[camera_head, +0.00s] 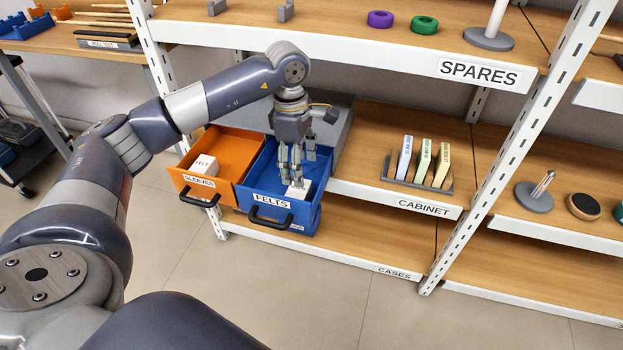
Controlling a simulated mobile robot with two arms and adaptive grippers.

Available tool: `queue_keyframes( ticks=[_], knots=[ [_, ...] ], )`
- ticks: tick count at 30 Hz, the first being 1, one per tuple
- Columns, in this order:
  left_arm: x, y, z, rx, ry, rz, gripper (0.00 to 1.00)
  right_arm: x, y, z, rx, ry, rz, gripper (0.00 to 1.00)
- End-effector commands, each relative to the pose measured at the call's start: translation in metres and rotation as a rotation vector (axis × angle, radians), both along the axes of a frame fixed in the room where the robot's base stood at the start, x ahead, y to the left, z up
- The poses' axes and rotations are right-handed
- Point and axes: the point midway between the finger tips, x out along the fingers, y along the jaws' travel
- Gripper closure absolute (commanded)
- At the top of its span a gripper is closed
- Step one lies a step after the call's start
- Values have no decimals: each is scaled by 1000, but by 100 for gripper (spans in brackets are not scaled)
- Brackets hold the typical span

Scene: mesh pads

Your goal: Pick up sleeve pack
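My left gripper (292,178) points down into the open blue drawer (271,207) labelled FELTS. Its fingertips are at or just above a small white pack (299,190) in that drawer. The fingers partly hide this pack, and I cannot read its marking or tell whether they grip it. Another white pack (204,165) lies in the open orange drawer (190,183) labelled SLEEVES; its marking seems to read FELT. My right gripper is not in view.
Both drawers stick out from a grey cabinet (340,128) on the shelf. The SPARES shelf (330,30) is above and behind my arm. A rack of upright cards (424,163) stands to the right. The floor in front is clear.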

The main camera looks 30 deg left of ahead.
Motion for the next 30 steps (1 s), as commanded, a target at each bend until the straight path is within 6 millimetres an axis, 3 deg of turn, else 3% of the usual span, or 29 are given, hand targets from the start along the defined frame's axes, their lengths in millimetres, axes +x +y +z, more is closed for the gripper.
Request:
queue_keyframes(
  ticks=[1,5,12,23,30],
  knots=[
    [-1,12,3,34,8,7,37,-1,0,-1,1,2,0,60],
    [-4,23,-5,68,24,13,37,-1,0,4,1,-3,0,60],
    [-4,22,-42,66,23,11,37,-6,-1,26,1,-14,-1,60],
    [-4,19,-70,62,23,10,37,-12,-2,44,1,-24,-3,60],
    [-4,18,-102,61,20,12,37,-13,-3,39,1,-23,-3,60]
  ],
)
